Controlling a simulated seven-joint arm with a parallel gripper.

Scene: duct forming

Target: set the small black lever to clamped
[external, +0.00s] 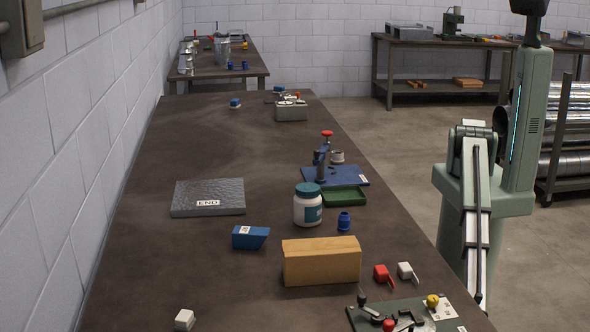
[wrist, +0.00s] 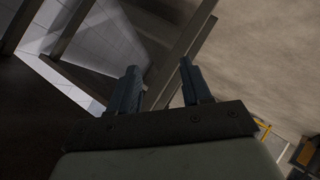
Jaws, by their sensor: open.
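A green-grey plate (external: 405,312) lies at the near right of the table and is cut by the bottom picture edge. A small lever with a black knob (external: 362,300) stands at its left side; whether it is clamped I cannot tell. A red knob (external: 389,325) and a yellow knob (external: 432,301) are on the same plate. My gripper (wrist: 158,68) shows in the wrist view with two dark fingers apart and nothing between them. In the external view my gripper cannot be made out. The wrist view does not show the lever.
A wooden block (external: 321,262), a red piece (external: 382,274) and a white piece (external: 407,271) lie just behind the plate. A white jar (external: 307,207), a blue clamp fixture (external: 322,165) and a slab marked END (external: 208,198) stand farther back. The table's left middle is mostly clear.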

